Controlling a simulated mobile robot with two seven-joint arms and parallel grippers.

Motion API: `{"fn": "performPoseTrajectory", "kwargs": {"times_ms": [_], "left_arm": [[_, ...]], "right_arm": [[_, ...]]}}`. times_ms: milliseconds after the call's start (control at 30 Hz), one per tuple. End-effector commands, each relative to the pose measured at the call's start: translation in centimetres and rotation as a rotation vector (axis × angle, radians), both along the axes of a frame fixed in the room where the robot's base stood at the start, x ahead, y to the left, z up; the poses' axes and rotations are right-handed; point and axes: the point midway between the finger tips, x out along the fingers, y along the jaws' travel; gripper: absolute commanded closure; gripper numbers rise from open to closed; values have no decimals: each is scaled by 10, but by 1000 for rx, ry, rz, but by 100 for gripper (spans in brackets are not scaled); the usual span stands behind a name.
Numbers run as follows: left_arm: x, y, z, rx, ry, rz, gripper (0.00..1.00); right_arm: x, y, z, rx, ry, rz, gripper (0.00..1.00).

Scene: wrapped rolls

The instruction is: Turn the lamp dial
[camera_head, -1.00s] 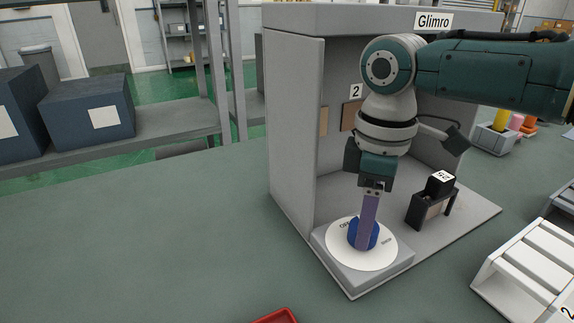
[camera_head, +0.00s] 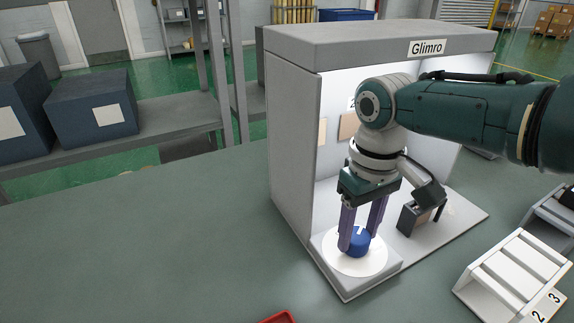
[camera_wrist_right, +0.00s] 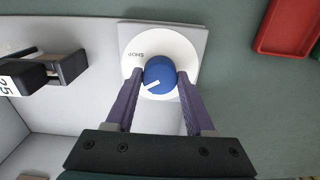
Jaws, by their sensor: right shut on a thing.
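The blue lamp dial (camera_head: 357,242) sits on a white disc (camera_head: 342,264) on the grey base at the front of the booth. My right gripper (camera_head: 359,236) points down with its purple fingers on both sides of the dial, shut on it. In the right wrist view, the dial (camera_wrist_right: 160,76) is between the fingertips, and its white mark points to the lower left. The word SHOP shows on the disc there; other disc lettering is hidden. The booth interior (camera_head: 335,100) is brightly lit. My left gripper is not in view.
A white slatted rack (camera_head: 508,270) stands at right, and a red tray (camera_head: 279,317) at the front edge. The table at left is clear.

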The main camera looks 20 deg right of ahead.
Motion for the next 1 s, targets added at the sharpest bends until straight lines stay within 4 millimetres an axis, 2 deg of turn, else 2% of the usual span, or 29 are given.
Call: {"fn": "performPoseTrajectory", "kwargs": {"times_ms": [633, 667, 900, 1000], "left_arm": [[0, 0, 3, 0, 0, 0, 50], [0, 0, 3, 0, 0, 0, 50], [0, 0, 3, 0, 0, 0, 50], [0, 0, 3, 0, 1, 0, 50]], "right_arm": [[1, 1, 1, 2, -2, -50, 100], [1, 1, 1, 2, -2, -50, 44], [1, 0, 1, 1, -2, -50, 17], [0, 0, 0, 0, -1, -50, 16]]}}
